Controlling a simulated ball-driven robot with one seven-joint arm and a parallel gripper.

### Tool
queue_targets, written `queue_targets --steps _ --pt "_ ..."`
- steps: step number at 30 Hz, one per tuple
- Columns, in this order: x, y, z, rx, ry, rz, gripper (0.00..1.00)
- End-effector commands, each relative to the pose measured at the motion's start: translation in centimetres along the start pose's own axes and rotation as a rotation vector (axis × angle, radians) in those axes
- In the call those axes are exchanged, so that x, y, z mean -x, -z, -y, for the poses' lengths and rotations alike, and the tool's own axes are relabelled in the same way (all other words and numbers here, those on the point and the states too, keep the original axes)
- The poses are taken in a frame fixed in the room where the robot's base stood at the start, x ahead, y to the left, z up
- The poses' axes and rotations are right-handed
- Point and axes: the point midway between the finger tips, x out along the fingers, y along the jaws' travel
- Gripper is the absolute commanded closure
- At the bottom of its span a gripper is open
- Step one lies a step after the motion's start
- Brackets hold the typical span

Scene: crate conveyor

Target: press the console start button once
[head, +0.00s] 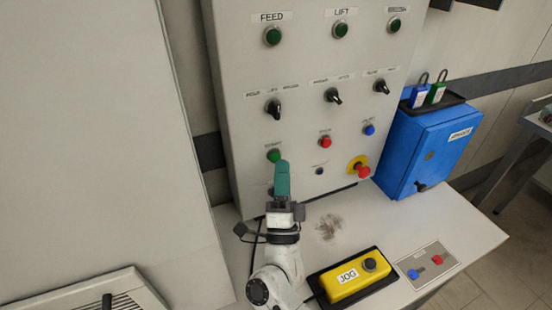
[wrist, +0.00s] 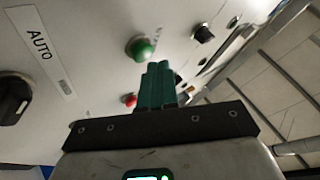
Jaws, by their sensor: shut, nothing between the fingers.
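The console (head: 305,70) is a pale upright panel. A green button (head: 274,155) sits low on its left side, under a small label that is hard to read. A green button (wrist: 140,48) also shows in the wrist view, just beyond my fingertips. My gripper (head: 283,163) has teal fingers, shut together and empty, pointing up at the panel beside the green button's lower right. In the wrist view my gripper (wrist: 158,66) stops just below that button, apart from it in the picture. Depth to the panel is hard to judge.
To the right are a red button (head: 325,142), a blue button (head: 369,129) and a red emergency stop (head: 362,170) on yellow. Black selector knobs (head: 273,109) sit above. A yellow JOG box (head: 348,280) and a blue cabinet (head: 428,150) stand on the desk (head: 440,215).

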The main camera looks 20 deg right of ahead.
Motion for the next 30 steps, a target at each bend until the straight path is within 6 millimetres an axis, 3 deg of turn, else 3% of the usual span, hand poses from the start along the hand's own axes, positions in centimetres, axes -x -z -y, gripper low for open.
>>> queue_targets --steps 30 --pt "-0.64 -0.45 -0.47 0.0 0.0 0.0 1.0"
